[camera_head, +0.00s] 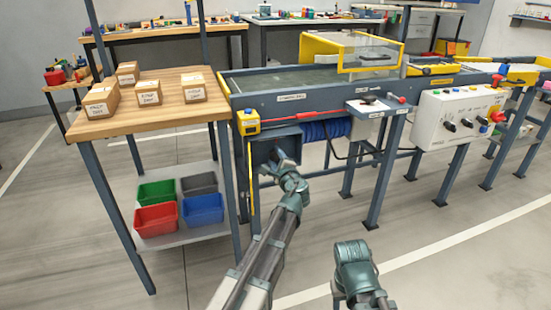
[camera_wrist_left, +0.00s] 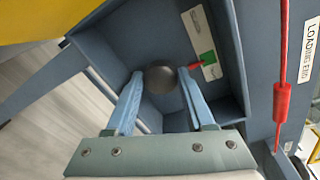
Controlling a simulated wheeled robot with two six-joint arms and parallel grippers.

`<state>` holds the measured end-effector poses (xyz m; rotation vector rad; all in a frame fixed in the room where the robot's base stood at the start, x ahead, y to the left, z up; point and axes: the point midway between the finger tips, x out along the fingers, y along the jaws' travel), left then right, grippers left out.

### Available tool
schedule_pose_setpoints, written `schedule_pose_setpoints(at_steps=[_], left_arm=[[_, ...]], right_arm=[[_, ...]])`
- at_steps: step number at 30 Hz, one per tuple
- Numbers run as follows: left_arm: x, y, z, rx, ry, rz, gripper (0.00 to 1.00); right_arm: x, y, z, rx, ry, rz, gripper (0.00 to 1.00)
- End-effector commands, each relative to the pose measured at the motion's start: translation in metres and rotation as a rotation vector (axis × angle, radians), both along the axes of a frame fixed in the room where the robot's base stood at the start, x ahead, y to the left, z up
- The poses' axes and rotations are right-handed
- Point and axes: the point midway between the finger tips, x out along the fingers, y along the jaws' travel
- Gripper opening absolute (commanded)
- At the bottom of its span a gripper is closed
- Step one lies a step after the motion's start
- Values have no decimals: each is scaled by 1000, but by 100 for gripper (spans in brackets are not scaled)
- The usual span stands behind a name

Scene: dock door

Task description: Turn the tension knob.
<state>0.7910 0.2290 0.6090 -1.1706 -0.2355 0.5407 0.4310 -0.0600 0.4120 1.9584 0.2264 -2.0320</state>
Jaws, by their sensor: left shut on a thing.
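The tension knob (camera_wrist_left: 162,77), dark and round, sits inside a blue-grey recessed housing in the left wrist view. The two light-blue fingers of my left gripper (camera_wrist_left: 161,76) are on either side of it, shut on it. Beside the right fingertip a red pointer (camera_wrist_left: 195,66) reaches toward a white label with a green zone (camera_wrist_left: 207,57). In the head view my left gripper (camera_head: 279,163) reaches into the housing (camera_head: 287,136) below the conveyor's near left end, and the knob is hidden there. My right arm's end (camera_head: 360,275) is low in the picture; its jaw opening is not clear.
A wooden table (camera_head: 155,118) with several cartons stands left, with coloured bins (camera_head: 155,219) on its lower shelf. A red pull cord (camera_head: 300,132) runs along the conveyor frame near the housing. A white control box (camera_head: 458,118) is at right. The floor in front is clear.

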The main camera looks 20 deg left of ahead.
Motion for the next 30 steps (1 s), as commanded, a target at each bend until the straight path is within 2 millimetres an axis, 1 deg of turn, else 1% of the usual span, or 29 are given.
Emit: schedule_pose_setpoints(at_steps=[10,11,15,23,26,30], left_arm=[[0,-1,0,-1,1,-2,0],[0,-1,0,-1,1,-2,57],[0,-1,0,-1,1,-2,82],[-2,-1,0,0,0,-1,83],[-10,-5,1,0,0,-1,83],[-33,-18,4,0,1,-3,83]], right_arm=[[0,0,0,0,0,0,50],[0,0,0,0,0,0,50],[0,0,0,0,0,0,50],[0,0,0,0,0,0,50],[0,0,1,0,0,0,50],[0,0,4,0,0,1,50]])
